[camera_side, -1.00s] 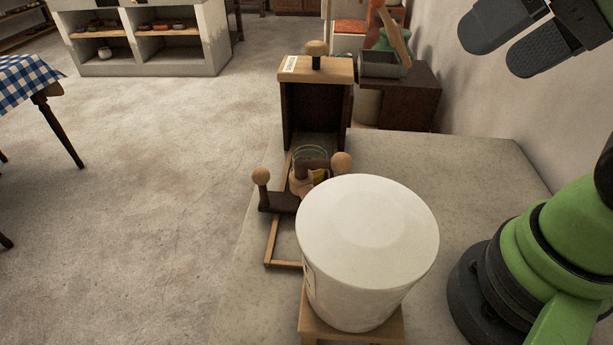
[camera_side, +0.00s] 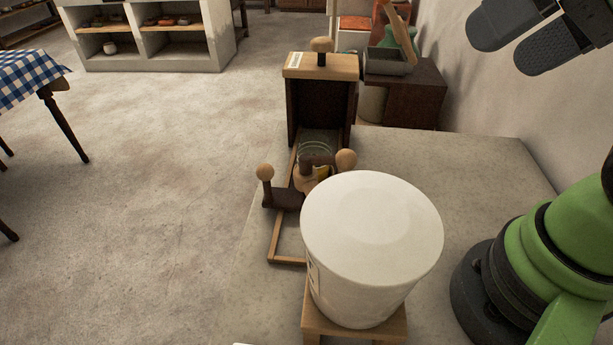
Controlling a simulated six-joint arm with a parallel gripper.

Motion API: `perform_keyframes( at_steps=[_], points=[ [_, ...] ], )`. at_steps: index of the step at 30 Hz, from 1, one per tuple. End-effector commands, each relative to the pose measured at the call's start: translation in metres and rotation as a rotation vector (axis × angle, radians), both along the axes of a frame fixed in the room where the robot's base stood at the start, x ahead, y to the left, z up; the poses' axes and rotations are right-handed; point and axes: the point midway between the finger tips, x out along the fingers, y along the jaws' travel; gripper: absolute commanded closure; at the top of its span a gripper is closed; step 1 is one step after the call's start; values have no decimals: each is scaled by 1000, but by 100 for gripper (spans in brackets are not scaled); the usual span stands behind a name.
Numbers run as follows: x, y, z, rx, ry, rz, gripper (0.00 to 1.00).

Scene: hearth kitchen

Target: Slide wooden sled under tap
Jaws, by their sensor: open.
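The dark wooden sled (camera_side: 285,198), with round pale knobs at its ends, sits across light wooden rails (camera_side: 274,238) on the counter's left side. A round wooden piece and a clear glass vessel (camera_side: 315,146) show just behind it; what carries them is hard to tell. A large white bucket (camera_side: 371,230) on a wooden stand (camera_side: 345,334) stands in front and hides part of the rails. I cannot make out the tap. My gripper (camera_side: 524,38) is open and empty at the upper right, high above the counter and well apart from the sled.
A wooden box (camera_side: 320,66) with a knobbed lid and open front stands at the far end of the rails. A dark cabinet (camera_side: 420,94) with a grey tray stands behind.

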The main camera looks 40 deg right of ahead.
Motion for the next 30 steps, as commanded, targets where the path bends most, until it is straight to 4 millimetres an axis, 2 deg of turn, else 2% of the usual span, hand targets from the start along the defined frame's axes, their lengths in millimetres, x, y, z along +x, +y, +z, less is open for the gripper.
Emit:
perform_keyframes(
  at_steps=[1, 3, 4, 8, 12, 16, 20, 24, 30],
  points=[
    [0, 0, 0, 0, 0, 0, 24],
    [3, 1, 2, 1, 6, 3, 40],
    [5, 1, 2, 1, 13, 6, 44],
    [28, 6, 9, 6, 66, 27, 44],
    [70, 19, 12, 8, 157, 65, 44],
    [111, 35, 3, 7, 242, 96, 44],
    [151, 54, -18, 0, 327, 129, 44],
    [188, 78, -55, -13, 417, 161, 44],
    [218, 107, -109, -34, 515, 193, 44]
  ],
)
